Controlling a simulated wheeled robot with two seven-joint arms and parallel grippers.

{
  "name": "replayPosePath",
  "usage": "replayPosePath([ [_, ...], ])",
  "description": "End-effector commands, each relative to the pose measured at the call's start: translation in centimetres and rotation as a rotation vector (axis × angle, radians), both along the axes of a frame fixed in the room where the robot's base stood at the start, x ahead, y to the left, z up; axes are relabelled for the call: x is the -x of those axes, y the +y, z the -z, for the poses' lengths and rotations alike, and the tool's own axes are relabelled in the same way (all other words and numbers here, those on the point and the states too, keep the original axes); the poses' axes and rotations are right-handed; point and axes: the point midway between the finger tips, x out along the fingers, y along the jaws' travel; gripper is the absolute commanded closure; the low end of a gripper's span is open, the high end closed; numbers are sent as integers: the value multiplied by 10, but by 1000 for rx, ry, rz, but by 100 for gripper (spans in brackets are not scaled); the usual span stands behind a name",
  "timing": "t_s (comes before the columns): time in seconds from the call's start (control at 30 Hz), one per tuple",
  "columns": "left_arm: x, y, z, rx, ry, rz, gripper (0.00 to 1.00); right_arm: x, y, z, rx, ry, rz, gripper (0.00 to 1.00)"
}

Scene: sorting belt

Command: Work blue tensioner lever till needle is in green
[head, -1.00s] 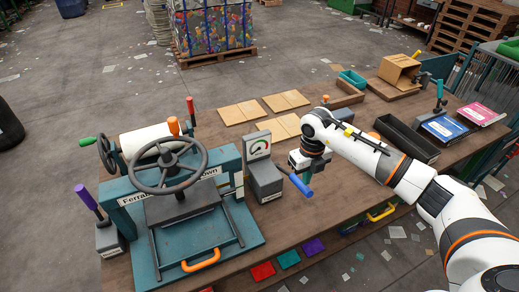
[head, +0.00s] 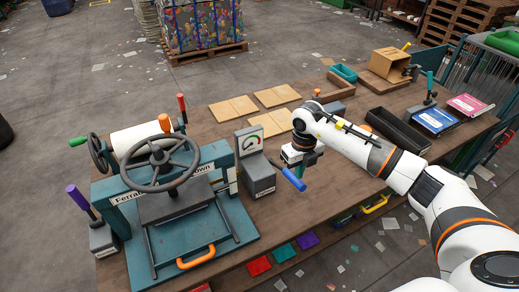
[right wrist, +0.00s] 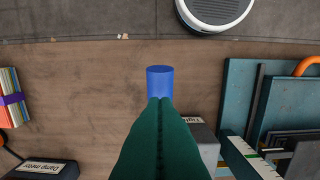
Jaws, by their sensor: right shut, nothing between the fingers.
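The blue tensioner lever (head: 293,179) sticks out to the lower right from a grey box (head: 258,177) beside the press. Its blue end (right wrist: 160,82) shows just beyond my fingertips in the right wrist view. The gauge (head: 250,142) stands upright on the box; its needle is too small to read surely against the coloured marks. My right gripper (head: 302,170) is shut and empty, right by the lever; the green fingers (right wrist: 160,102) hide part of the lever in the wrist view. I cannot tell whether they touch it. My left gripper is not in view.
The teal press (head: 215,238) with its grey handwheel (head: 160,163) stands left of the box. Cardboard sheets (head: 232,108) lie behind. A black tray (head: 398,130) is to the right. Red, teal and purple pieces (head: 283,252) show at the table's front edge.

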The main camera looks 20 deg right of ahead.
Motion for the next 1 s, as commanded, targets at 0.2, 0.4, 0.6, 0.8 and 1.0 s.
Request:
replayPosePath([
  [0.2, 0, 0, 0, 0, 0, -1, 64, 0, 0, 0, 0, 0, 0, 100],
  [0.4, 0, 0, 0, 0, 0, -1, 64, 0, 0, 0, 0, 0, 0, 100],
  [0.6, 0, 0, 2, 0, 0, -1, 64, 0, 0, 2, 0, 0, 0, 100],
  [0.8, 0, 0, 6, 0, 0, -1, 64, 0, 0, 7, 0, 0, 0, 100],
  [1.0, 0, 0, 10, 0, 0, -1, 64, 0, 0, 12, 0, 0, 0, 100],
])
